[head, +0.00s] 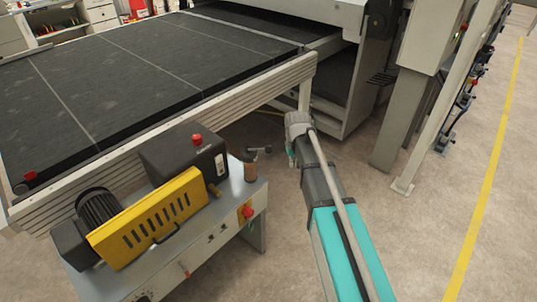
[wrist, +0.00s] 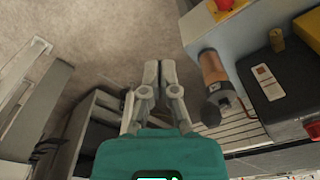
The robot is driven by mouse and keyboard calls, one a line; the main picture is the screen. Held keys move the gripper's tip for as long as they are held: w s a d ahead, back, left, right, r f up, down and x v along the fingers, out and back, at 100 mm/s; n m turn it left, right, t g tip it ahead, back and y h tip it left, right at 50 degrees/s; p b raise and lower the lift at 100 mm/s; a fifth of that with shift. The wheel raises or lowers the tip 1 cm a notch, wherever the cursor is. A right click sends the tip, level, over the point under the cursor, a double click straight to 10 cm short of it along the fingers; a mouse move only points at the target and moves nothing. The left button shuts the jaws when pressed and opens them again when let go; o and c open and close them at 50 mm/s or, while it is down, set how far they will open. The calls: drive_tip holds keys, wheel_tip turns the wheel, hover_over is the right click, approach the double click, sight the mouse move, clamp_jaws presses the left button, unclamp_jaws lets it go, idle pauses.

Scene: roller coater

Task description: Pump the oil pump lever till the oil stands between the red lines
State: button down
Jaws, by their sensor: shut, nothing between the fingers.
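The oil pump is a small copper-brown cylinder (head: 250,168) on the right end of the grey machine table. Its dark lever (head: 259,150) points right from its top. In the wrist view the brown pump cylinder (wrist: 212,68) is right of the fingers, with the grey-black lever (wrist: 218,104) at its lower end. My gripper (wrist: 160,66) is shut and empty, over the floor, apart from the lever. In the head view my gripper (head: 290,160) is just right of the lever, mostly hidden by my arm. No oil level or red lines can be made out.
A dark box (head: 180,155) with a red knob and white label stands left of the pump, behind a yellow guard (head: 150,217). A red switch (head: 247,211) sits on the table's front. The conveyor frame (head: 165,128) is behind.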

drive_tip(key=s+d+f+m+b, duration=0.2)
drive_tip(key=s+d+f+b, duration=1)
drive_tip(key=s, duration=0.3)
drive_tip(key=shift+f+g+b, duration=0.3)
drive_tip(key=shift+f+b, duration=0.1)
drive_tip(key=shift+f, duration=0.3)
idle(0.5)
drive_tip(key=s+d+r+p, duration=0.1)
drive_tip(key=s+r+p, duration=0.2)
drive_tip(key=r+p, duration=0.4)
drive_tip(key=shift+s+d+r+m, duration=0.2)
drive_tip(key=shift+s+d+m, duration=0.05)
drive_tip(key=shift+d+m, duration=0.15)
